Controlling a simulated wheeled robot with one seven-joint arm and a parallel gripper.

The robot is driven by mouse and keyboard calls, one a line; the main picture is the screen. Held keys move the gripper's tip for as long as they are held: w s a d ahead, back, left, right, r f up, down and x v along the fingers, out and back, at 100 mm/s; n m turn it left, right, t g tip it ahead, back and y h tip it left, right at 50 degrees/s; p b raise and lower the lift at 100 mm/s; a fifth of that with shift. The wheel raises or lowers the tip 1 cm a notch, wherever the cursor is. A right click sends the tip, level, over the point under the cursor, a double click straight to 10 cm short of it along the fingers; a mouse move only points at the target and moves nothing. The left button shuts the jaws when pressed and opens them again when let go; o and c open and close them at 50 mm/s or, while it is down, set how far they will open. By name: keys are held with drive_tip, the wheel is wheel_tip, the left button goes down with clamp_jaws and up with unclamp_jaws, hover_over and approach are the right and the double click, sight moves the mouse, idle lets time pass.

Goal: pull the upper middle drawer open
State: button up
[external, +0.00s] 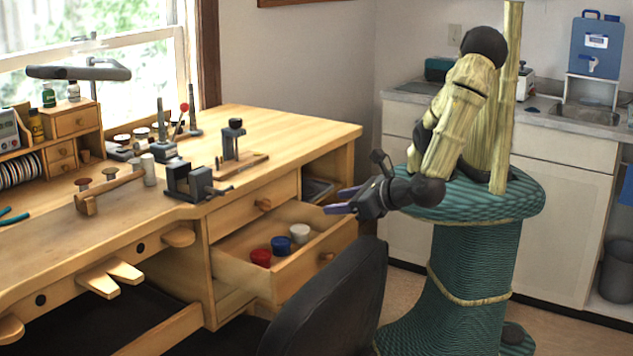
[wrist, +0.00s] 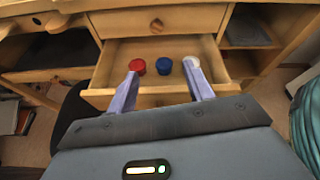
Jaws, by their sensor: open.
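The wooden bench has a closed drawer (external: 252,207) with a round knob (external: 263,205) just under its top. Below it, another drawer (external: 290,276) is pulled well out, with a knob (external: 326,257) on its front. It holds a red jar (external: 261,257), a blue jar (external: 281,245) and a white jar (external: 299,233). My gripper (external: 343,200) is open and empty, above and in front of the pulled-out drawer. In the wrist view, the fingers (wrist: 160,70) are apart over this drawer, and the closed drawer's knob (wrist: 156,26) shows beyond.
A dark chair back (external: 335,300) stands close in front of the bench, below my gripper. An open cubby (external: 318,188) lies right of the closed drawer. A vise (external: 190,183) and small tools stand on the benchtop. White cabinets (external: 560,205) line the back wall.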

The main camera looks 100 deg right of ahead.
drive_tip(key=s+a+n+t+y+b, duration=0.2)
drive_tip(key=s+a+n+t, duration=0.1)
drive_tip(key=s+n, duration=0.6)
drive_tip(key=s+a+n+t+y+b, duration=0.1)
drive_tip(key=s+a+n+t, duration=0.3)
drive_tip(key=s+n, duration=0.55)
drive_tip(key=w+f+n, duration=0.2)
drive_tip(key=w+f, duration=0.1)
drive_tip(key=f, duration=1.2)
drive_tip(key=shift+d, duration=0.25)
drive_tip(key=x, duration=1.7)
drive_tip(key=shift+w+d, duration=0.15)
drive_tip(key=shift+f, duration=0.1)
